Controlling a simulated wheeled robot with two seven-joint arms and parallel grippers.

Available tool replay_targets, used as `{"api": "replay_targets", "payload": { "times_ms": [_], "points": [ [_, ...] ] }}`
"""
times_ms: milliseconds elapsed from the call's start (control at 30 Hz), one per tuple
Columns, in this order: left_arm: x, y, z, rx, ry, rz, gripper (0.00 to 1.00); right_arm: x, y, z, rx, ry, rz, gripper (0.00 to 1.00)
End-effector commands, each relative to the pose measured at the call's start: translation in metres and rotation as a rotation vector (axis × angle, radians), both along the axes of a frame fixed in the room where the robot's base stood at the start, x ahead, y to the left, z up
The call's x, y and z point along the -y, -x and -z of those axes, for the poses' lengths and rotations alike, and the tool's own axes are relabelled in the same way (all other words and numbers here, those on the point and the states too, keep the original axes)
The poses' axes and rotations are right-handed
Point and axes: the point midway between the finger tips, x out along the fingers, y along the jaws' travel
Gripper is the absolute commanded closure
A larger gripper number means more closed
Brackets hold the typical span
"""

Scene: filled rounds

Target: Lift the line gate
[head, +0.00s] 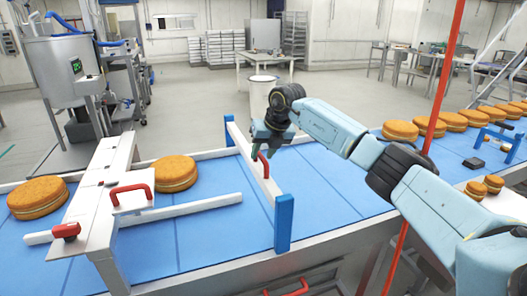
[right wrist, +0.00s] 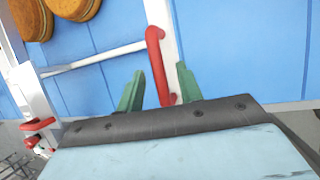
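The line gate (head: 243,153) is a white bar across the blue belt, low between two blue posts, with a red handle on it. The handle (head: 264,165) also shows in the right wrist view (right wrist: 154,45). My right gripper (head: 263,152) is at the handle from above and behind. In the right wrist view its green fingers (right wrist: 160,68) stand apart, one on each side of the handle's lower end. Whether they touch it I cannot tell. My left gripper is in neither view.
Filled rounds (head: 175,173) lie on the blue belt (head: 190,240) to the left, beside a white bridge (head: 105,180) with its own red handle (head: 131,193). A white guide rail (head: 180,210) runs towards the gate. More rounds (head: 400,131) stand right. A red pole (head: 441,80) rises near my right arm.

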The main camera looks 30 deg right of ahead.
Motion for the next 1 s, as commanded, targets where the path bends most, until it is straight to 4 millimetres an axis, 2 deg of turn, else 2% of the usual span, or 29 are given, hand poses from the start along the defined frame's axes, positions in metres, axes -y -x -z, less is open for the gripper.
{"api": "replay_targets", "payload": {
  "times_ms": [167, 267, 700, 900, 1000],
  "points": [
    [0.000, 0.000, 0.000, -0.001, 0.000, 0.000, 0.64, 0.000, 0.001, -0.002, -0.001, 0.000, 0.000, 0.64],
    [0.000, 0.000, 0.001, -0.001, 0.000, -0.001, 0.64, 0.001, 0.005, -0.011, 0.000, 0.000, 0.000, 0.64],
    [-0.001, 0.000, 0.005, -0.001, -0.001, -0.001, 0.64, 0.009, 0.044, -0.096, 0.003, 0.001, 0.000, 0.64],
    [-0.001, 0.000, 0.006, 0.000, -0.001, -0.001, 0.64, 0.011, 0.054, -0.117, 0.002, 0.000, 0.000, 0.64],
    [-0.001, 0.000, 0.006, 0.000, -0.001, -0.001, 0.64, 0.011, 0.056, -0.121, -0.001, 0.000, 0.000, 0.64]
  ]
}}
